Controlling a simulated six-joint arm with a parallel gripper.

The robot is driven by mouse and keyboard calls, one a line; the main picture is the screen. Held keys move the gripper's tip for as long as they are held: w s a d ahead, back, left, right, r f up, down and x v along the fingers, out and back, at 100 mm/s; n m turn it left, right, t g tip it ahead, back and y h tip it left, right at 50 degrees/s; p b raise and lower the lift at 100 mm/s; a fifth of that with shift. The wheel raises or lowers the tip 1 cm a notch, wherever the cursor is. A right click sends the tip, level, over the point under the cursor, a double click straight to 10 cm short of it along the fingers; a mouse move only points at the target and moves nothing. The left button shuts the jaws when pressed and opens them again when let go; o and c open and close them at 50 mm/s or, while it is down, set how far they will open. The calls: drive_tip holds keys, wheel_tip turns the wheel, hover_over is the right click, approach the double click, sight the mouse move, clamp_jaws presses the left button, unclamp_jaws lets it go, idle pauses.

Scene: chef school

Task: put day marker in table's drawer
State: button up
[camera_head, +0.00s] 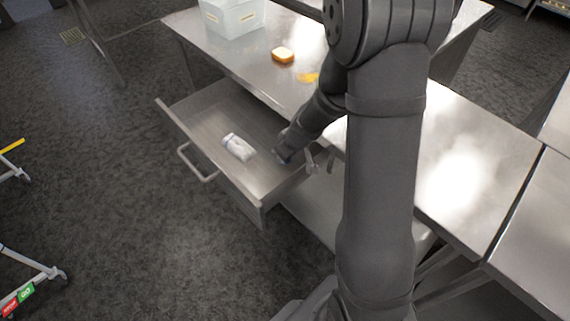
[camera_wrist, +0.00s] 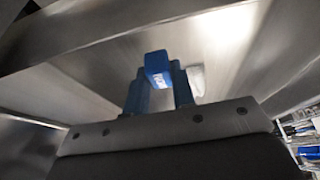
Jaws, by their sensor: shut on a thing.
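The table's drawer (camera_head: 185,112) is pulled open, with its handle facing left in the head view. My gripper (camera_head: 282,156) reaches down over the right part of the drawer. In the wrist view my gripper (camera_wrist: 158,92) is shut on the day marker (camera_wrist: 157,66), a small blue block with white lettering. The drawer's interior (camera_wrist: 100,85) lies beyond it. In the head view the marker is mostly hidden by my wrist and fingers. I cannot tell whether it touches the drawer floor.
A crumpled white packet (camera_head: 238,147) lies in the drawer, left of my gripper; it also shows in the wrist view (camera_wrist: 197,80). The metal tabletop (camera_head: 215,52) bears a pale bin (camera_head: 232,18), a bread-like block (camera_head: 283,55) and a yellow item (camera_head: 308,77). The drawer's far-left part is clear.

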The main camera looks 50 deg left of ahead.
sight(286, 172)
drive_tip(key=shift+f, duration=2.9)
drive_tip(key=shift+f, duration=0.2)
drive_tip(key=o, duration=1)
drive_tip(key=shift+r, duration=0.2)
drive_tip(key=v, duration=1.2)
